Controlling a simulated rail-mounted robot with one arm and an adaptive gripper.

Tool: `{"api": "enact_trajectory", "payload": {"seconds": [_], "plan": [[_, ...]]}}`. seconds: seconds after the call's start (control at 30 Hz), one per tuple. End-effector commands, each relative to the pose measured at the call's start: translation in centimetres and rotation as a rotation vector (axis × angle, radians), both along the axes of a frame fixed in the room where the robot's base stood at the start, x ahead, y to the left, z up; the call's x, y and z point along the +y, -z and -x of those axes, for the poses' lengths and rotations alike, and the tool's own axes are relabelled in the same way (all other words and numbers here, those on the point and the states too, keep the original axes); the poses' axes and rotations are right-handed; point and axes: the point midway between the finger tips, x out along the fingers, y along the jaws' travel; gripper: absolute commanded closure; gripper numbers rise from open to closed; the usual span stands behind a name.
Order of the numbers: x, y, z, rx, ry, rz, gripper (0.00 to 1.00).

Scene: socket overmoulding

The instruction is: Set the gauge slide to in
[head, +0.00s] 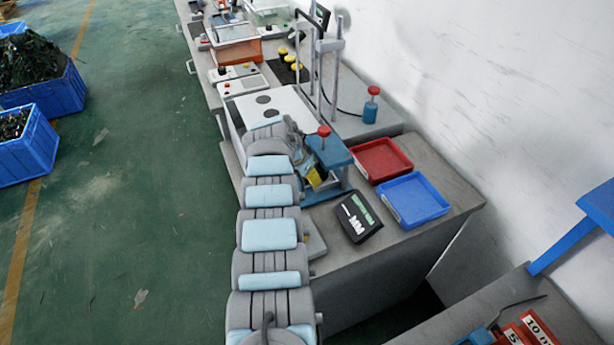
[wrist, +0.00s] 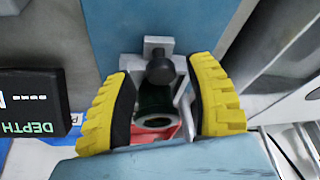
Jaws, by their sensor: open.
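The blue gauge fixture (head: 333,152), with a red knob on top, stands near the end of the bench, partly hidden by my arm. The wrist view looks closely at its blue body (wrist: 140,25). There, a grey slide piece with a dark round knob (wrist: 160,70) sits between the two yellow-and-black fingers of my gripper (wrist: 162,95). The fingers are spread, with visible gaps to the knob on both sides. A dark ring-ended cylinder (wrist: 158,120) shows below the knob, with red beside it. In the head view my gripper (head: 316,178) is at the fixture, mostly hidden.
A dark depth display (head: 358,216) stands right of my arm; it also shows in the wrist view (wrist: 35,103). A red tray (head: 380,160) and a blue tray (head: 413,200) lie right of the fixture. A white box (head: 270,104) stands behind.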

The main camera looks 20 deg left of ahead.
Motion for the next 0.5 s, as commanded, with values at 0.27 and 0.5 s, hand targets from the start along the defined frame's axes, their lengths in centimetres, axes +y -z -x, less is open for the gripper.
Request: {"api": "enact_trajectory", "payload": {"seconds": [0.27, 0.5], "plan": [[0.3, -1.4, 0.3, -0.005, -0.003, 0.001, 0.45], [0.4, -2.5, 1.0, -0.003, 0.001, -0.007, 0.45]]}}
